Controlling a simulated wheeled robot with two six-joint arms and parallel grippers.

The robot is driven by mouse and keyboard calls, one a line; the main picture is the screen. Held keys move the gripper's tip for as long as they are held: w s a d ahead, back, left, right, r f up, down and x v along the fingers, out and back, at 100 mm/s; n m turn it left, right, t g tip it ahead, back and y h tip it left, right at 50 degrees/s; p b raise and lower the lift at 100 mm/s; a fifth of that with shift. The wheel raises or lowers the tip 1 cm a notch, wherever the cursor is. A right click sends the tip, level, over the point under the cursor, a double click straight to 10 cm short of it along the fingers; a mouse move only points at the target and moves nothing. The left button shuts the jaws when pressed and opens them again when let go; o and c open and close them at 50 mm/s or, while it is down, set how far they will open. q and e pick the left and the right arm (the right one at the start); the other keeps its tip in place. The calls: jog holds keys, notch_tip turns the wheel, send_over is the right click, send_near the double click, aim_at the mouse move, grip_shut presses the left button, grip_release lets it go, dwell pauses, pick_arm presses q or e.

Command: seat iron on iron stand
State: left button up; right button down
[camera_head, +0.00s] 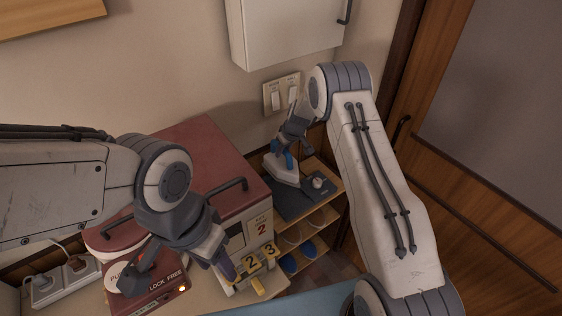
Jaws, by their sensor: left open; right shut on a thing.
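The iron (281,175), with a pale body and a blue handle, is at the back left of a dark flat board on the small wooden shelf. This board (301,206) looks like the iron stand and has a small pale knob on it. My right gripper (287,152) reaches down from above and is shut on the iron's handle, partly hiding it. I cannot tell whether the iron's base touches the board. My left gripper (178,274) is open and empty, with its fingers spread above the front of the counter.
A red-topped appliance (190,155) with a dark bar handle stands left of the shelf. Number tags (251,262) and a red "LOCK FREE" box (158,290) are near my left gripper. A power strip (60,283) lies far left. Slippers (289,263) sit on lower shelves.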

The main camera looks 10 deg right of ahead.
aim_at(282, 159)
jog(key=shift+w+a+f+b, duration=0.1)
jog(key=shift+w+f+b, duration=0.05)
jog(key=shift+f+b, duration=0.95)
jog(key=shift+w+f+b, duration=0.1)
jog(key=shift+f+b, duration=0.8)
jog(key=shift+f, duration=0.35)
jog(key=shift+f+b, duration=1.4)
jog(key=shift+f, duration=1.9)
jog(key=shift+f+b, duration=0.55)
jog(key=shift+b, duration=0.1)
